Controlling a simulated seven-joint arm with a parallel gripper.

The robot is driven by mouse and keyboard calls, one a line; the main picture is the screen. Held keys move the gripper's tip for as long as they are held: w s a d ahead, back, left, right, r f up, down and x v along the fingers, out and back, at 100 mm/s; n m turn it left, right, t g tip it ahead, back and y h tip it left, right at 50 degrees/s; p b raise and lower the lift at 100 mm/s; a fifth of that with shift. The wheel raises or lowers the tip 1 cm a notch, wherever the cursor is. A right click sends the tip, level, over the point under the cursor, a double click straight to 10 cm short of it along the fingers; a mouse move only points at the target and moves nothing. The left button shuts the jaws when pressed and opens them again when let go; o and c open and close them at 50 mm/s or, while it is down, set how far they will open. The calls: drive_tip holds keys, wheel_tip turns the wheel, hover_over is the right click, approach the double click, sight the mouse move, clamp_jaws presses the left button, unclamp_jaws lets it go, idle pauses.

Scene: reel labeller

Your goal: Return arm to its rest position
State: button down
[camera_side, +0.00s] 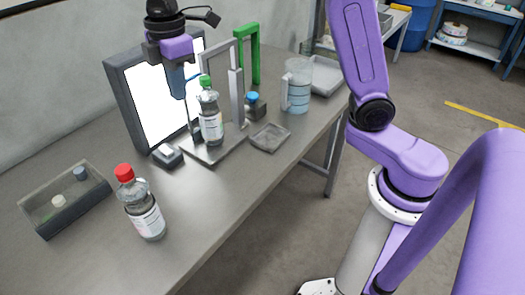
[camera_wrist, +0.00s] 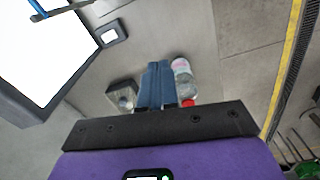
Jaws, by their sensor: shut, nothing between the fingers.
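My gripper (camera_side: 178,94) hangs with its blue fingers pointing down in front of the lit white panel (camera_side: 137,103). The fingers are shut and empty. In the wrist view the shut blue fingers (camera_wrist: 157,66) lie together between a bottle and a tray, touching nothing that I can make out. My arm's purple links fill the right side of the side view; the stretch joining them to the wrist is out of frame.
A red-capped bottle (camera_side: 141,208) stands near the table's front edge. A shallow tray (camera_side: 75,212) with small items lies left. A green-capped bottle (camera_side: 209,118) stands at the grey frame (camera_side: 237,95), close right of my gripper. A jug (camera_side: 298,86) stands farther back.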

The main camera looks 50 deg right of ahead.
drive_tip(key=s+d+f+m, duration=0.1)
drive_tip(key=s+d+f, duration=0.2)
drive_tip(key=s, duration=0.6)
drive_tip(key=s+d+f+m, duration=0.1)
drive_tip(key=s+d+f, duration=0.2)
drive_tip(key=s+d, duration=0.3)
drive_tip(key=s+d+f+m, duration=0.1)
drive_tip(key=s+d, duration=0.3)
drive_tip(key=s, duration=0.9)
drive_tip(key=shift+s+d+f, duration=0.2)
drive_tip(key=shift+d+f, duration=0.2)
drive_tip(key=shift+f, duration=0.5)
